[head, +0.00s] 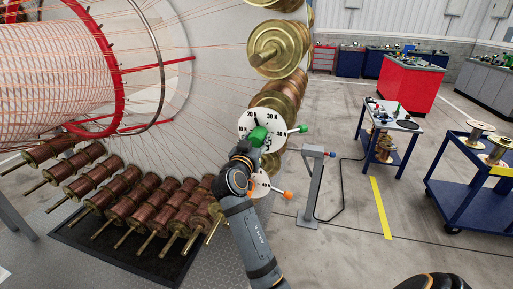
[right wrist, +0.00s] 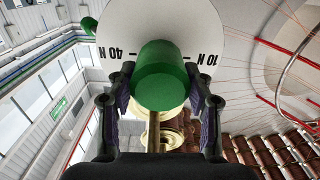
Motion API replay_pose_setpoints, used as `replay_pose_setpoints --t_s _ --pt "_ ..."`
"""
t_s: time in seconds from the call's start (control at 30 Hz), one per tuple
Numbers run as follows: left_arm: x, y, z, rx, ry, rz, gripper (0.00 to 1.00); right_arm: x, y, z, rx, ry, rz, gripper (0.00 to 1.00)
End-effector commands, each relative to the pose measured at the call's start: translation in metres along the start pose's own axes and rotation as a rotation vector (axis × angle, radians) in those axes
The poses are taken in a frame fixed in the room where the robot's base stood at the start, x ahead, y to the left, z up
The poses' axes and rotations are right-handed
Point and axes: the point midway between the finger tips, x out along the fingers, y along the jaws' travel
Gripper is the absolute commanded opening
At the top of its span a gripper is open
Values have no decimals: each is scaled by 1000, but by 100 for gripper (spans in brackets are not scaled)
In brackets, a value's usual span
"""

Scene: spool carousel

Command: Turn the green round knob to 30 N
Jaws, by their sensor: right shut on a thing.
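The green round knob (head: 258,136) sits at the centre of a white dial (head: 246,121) with marks including 20, 30 N and 40 N. My right gripper (head: 247,147) is at the knob from below. In the right wrist view the green knob (right wrist: 160,75) lies between the two fingers of the right gripper (right wrist: 158,98), which are shut on it. The dial (right wrist: 120,22) behind it shows 40 N on the left and 10 N on the right. The knob's pointer cannot be made out, so its setting is unclear.
A green-tipped lever (head: 302,129) sticks out right of the knob. Brass spools (head: 268,48) stand close behind. A grey pedestal (head: 313,186) is to the right, with open floor beyond.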

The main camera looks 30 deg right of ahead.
Motion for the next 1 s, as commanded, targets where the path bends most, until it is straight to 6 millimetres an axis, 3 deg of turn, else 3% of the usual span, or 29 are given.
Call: replay_pose_setpoints --t_s 0.03,0.4,0.7,1.0 --pt "20 1 2 0 0 -1 40 0 0 10 38 2 0 20" --pt "90 4 11 1 -3 -3 40 0 0 10 383 0 0 20" --pt "129 6 15 2 -4 -4 40 0 0 8 640 -2 0 20" --pt "150 8 17 2 -4 -4 40 0 1 5 811 -2 1 20"
